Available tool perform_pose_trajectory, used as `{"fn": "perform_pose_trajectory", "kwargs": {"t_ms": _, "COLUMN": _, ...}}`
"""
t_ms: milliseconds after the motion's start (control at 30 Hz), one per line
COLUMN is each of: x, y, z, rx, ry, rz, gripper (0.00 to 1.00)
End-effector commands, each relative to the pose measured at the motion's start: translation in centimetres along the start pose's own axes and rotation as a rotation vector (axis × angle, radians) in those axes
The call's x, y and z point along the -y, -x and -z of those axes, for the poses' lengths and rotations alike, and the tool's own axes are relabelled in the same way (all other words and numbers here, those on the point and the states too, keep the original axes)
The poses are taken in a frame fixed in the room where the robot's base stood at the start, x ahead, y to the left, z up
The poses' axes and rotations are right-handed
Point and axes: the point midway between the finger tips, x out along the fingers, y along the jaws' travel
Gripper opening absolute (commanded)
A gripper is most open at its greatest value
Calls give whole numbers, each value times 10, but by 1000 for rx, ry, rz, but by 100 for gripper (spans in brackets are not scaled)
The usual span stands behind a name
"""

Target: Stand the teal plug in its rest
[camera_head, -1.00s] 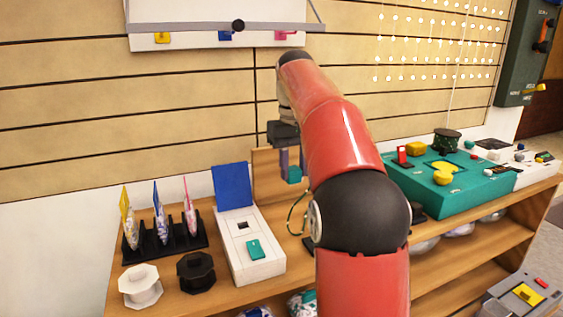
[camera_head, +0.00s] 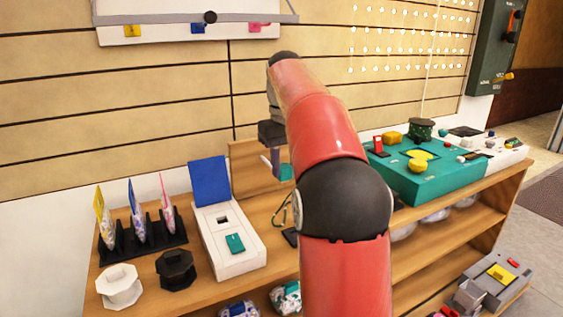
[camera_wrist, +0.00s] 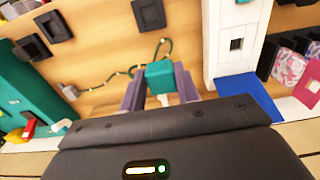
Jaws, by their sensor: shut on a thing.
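The teal plug (camera_wrist: 160,76) is held between the two grey-purple fingers of my gripper (camera_wrist: 160,92) in the wrist view. It also shows in the head view (camera_head: 286,172), partly hidden by my arm, above the wooden shelf top. A dark green cable (camera_wrist: 110,80) shows beside the plug and runs left over the wood. Dark square holders (camera_wrist: 148,14) lie on the wood beyond the plug, apart from it. I cannot tell which one is its rest. A white box (camera_head: 232,245) with a square hole and a teal piece stands left of my gripper.
A blue panel (camera_head: 209,184) stands behind the white box. A black rack (camera_head: 143,238) with upright packets, a white spool (camera_head: 119,287) and a black spool (camera_head: 176,269) are at left. A teal console (camera_head: 430,172) stands at right. A wooden board (camera_head: 246,168) stands behind my gripper.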

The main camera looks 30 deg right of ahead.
Motion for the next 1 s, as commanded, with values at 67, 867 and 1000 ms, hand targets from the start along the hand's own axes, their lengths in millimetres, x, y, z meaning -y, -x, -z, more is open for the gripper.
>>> {"fn": "perform_pose_trajectory", "kwargs": {"t_ms": 67, "x": -9, "y": 1, "z": 0, "rx": 1, "ry": -3, "rz": 0, "gripper": 0}}
{"fn": "perform_pose_trajectory", "kwargs": {"t_ms": 867, "x": -103, "y": -17, "z": 0, "rx": 2, "ry": -3, "rz": 1, "gripper": 0}}
{"fn": "perform_pose_trajectory", "kwargs": {"t_ms": 1000, "x": -116, "y": -22, "z": 0, "rx": 0, "ry": -3, "rz": 0, "gripper": 0}}
